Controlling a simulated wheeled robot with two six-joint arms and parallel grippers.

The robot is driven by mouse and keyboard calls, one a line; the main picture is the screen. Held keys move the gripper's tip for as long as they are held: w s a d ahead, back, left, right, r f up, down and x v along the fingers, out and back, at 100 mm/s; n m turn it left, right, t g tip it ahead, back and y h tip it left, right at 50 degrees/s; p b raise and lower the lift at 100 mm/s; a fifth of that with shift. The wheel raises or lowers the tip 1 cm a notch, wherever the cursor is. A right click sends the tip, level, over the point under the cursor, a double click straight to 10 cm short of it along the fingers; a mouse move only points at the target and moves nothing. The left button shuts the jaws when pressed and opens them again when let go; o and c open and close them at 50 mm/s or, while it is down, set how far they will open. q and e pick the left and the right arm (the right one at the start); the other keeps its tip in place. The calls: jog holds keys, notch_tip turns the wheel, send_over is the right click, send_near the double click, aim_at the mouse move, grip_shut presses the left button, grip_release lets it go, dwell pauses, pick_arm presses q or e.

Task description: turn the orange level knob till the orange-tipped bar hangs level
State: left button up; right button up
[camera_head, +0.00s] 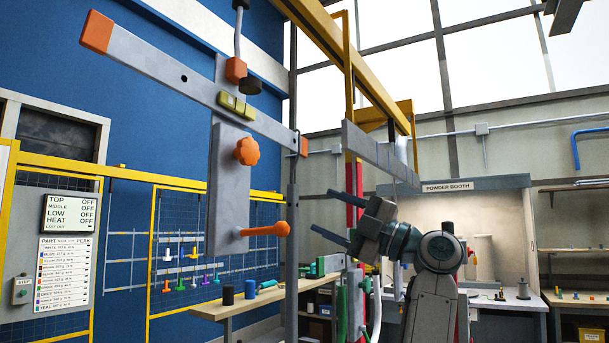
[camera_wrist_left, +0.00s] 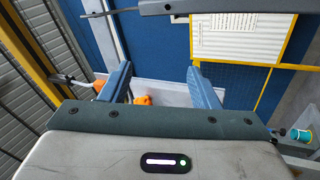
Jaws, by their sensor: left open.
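The orange level knob (camera_head: 247,151) is a lobed knob on a grey upright plate (camera_head: 229,190). Above it the orange-tipped bar (camera_head: 170,67) runs from an orange end at upper left down to a smaller orange end at right. The view is oblique, so I cannot tell how far it is from level. My left gripper (camera_head: 321,213) is open and empty, right of the knob and apart from it, its fingers pointing left. In the left wrist view an orange shape, likely the knob (camera_wrist_left: 143,100), shows beyond and between the open fingers (camera_wrist_left: 159,70), partly hidden by the gripper body.
An orange-handled lever (camera_head: 265,229) sticks out right from the plate's lower end. A bench (camera_head: 240,306) with cylinders stands below. A grey post (camera_head: 291,240) rises beyond.

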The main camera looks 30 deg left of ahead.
aim_at(252, 152)
pick_arm(q)
jog(key=s+d+r+n+t+h, duration=0.1)
jog(key=s+r+h, duration=0.1)
jog(key=s+r, duration=0.45)
jog(key=s+r+t+h, duration=0.1)
jog(key=s+r+h, duration=0.2)
jog(key=s, duration=0.6)
jog(key=a+p, duration=0.1)
jog(key=p, duration=0.3)
jog(key=w+a+p, duration=0.1)
jog(key=a+p, duration=0.1)
jog(key=p, duration=0.2)
jog(key=a+r+p, duration=0.1)
jog(key=a+p, duration=0.1)
jog(key=p, duration=0.2)
jog(key=shift+w, duration=0.15)
jog(key=a, duration=0.3)
jog(key=shift+a+f+b, duration=0.35)
jog(key=shift+b, duration=0.05)
jog(key=shift+w+a+f, duration=0.1)
jog(key=shift+a, duration=0.05)
jog(key=c, duration=0.6)
